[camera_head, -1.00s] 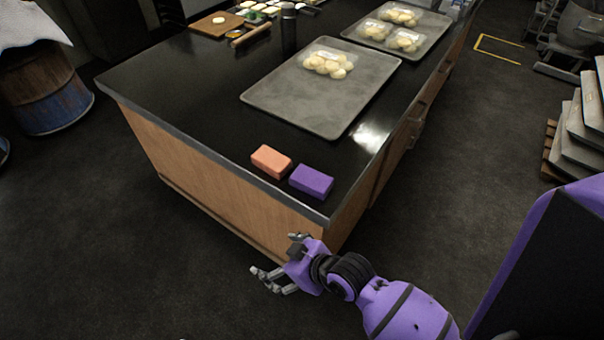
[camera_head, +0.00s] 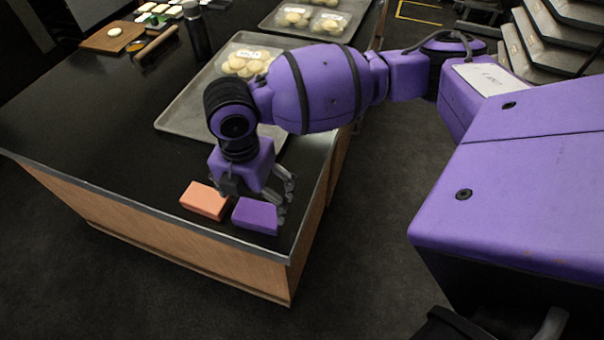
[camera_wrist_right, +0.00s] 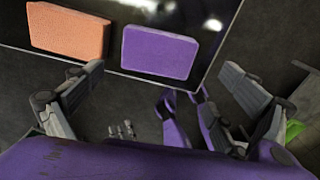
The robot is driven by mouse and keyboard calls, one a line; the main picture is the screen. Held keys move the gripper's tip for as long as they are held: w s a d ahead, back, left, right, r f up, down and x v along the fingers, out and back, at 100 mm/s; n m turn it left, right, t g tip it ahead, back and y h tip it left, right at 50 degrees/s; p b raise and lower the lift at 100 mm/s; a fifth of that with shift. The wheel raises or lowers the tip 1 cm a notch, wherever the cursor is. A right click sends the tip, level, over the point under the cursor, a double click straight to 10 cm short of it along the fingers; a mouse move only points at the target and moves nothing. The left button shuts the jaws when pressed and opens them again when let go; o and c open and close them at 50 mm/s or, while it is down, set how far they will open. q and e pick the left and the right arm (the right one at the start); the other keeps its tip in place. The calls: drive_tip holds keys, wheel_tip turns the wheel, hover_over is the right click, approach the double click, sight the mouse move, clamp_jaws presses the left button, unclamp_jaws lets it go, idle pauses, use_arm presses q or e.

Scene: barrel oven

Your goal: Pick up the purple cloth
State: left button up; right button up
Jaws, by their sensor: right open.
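The purple cloth (camera_head: 256,216) is a folded, block-like pad lying flat near the front corner of the dark counter. It also shows in the right wrist view (camera_wrist_right: 159,52), close to the counter edge. An orange cloth (camera_head: 205,201) of like shape lies just left of it, with a small gap. My right gripper (camera_head: 262,194) is over the purple cloth, pointing down, open and empty. In the right wrist view its two fingers (camera_wrist_right: 162,72) are spread wide, with the purple cloth ahead between them. Contact with the cloth is not visible.
A grey tray (camera_head: 185,117) with packed dough balls lies behind, partly hidden by my right arm. A second tray (camera_head: 275,20) lies farther back. A dark cylinder (camera_head: 196,32), a rolling pin (camera_head: 155,43) and a wooden board (camera_head: 108,40) stand or lie far left. The counter's left middle is clear.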

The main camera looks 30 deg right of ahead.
sight(257, 212)
drive_tip(key=shift+f, duration=0.95)
drive_tip(key=f, duration=0.5)
drive_tip(key=shift+w+d+f, duration=0.1)
drive_tip(key=shift+w+f, duration=0.05)
drive_tip(key=shift+w, duration=0.15)
drive_tip(key=shift+c, duration=0.3)
drive_tip(key=c, duration=0.9)
